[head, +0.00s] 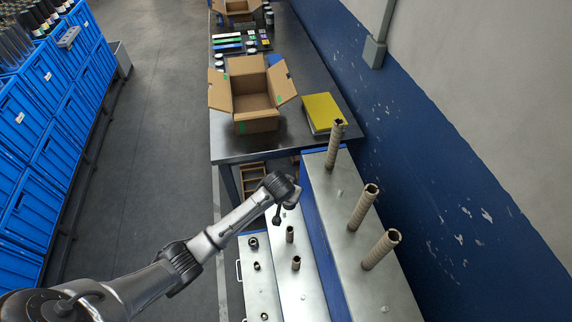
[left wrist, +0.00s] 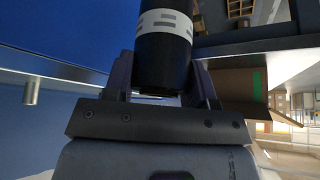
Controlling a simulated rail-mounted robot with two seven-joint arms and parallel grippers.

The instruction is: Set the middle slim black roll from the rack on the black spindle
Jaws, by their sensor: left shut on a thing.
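My left gripper is shut on a black cylinder, which looks like the slim black roll (left wrist: 163,60); it has a white band with grey dashes. In the left wrist view the roll stands between the two fingers (left wrist: 162,88), and its far end is cut off by the top edge. In the head view my left arm reaches over the stepped metal unit, and its wrist hides most of the gripper; the held roll cannot be made out there. Short dark-topped posts (head: 290,234) stand on the lower steps; I cannot tell which is the black spindle. My right gripper is not in view.
Tall tan ridged posts (head: 364,207) stand on the upper step beside the blue wall. A dark table (head: 230,146) behind holds an open cardboard box (head: 256,122) and a yellow stack (head: 323,112). Blue crates (head: 62,145) line the left. The floor between is clear.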

